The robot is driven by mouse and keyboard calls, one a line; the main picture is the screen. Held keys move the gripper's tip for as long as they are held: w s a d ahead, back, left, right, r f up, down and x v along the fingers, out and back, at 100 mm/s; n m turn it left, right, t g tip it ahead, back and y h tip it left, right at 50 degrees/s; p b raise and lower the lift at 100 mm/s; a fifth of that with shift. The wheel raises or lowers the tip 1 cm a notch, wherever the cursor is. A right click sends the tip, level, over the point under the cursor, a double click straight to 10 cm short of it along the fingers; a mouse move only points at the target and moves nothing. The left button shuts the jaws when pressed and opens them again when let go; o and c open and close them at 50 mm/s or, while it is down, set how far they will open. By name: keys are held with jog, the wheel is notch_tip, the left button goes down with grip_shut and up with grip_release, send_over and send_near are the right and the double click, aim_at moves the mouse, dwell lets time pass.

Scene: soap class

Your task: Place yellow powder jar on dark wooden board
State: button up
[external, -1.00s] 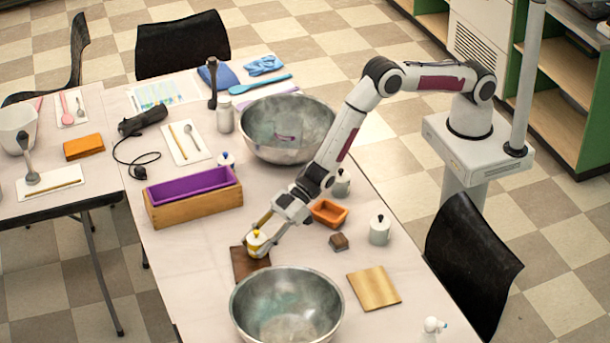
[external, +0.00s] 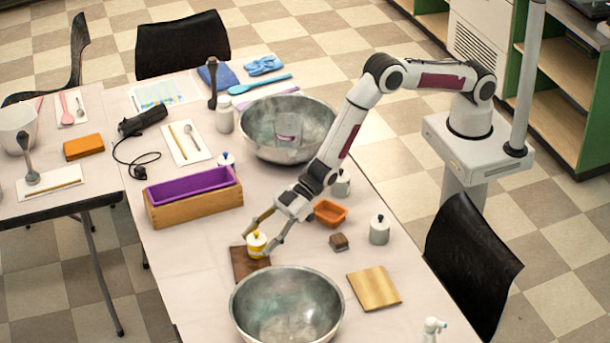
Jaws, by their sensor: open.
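The yellow powder jar (external: 256,244) is a small white jar with a yellow knob and a yellow band. It stands upright on the dark wooden board (external: 243,265), towards the board's upper right part. My gripper (external: 261,236) is open around the jar, with one finger to its left and one to its right. A gap shows between the fingers and the jar. The jar hides part of the board.
A large metal bowl (external: 287,333) stands just in front of the board. A wooden box with a purple liner (external: 193,196) is at the left. A second bowl (external: 255,140) stands behind.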

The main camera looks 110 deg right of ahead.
jog(key=v, duration=1.1)
dwell(0.3)
jog(key=shift+w, duration=0.1)
dwell(0.7)
jog(key=s+d+r+m+g+h, duration=0.1)
jog(key=s+d+r+h, duration=0.1)
jog(key=s+d+r, duration=0.55)
jog(key=s+d+r+m+g+h, duration=0.1)
jog(key=s+d+r+g+h, duration=0.15)
jog(key=s+r, duration=0.95)
jog(key=s+d+r+m+g, duration=0.1)
jog(key=s+r, duration=0.2)
jog(key=s, duration=1.1)
jog(key=s+d+r+m+g, duration=0.1)
jog(key=s+r, duration=0.3)
jog(key=s, duration=1)
jog(key=shift+d+g, duration=0.45)
jog(key=shift+d, duration=0.15)
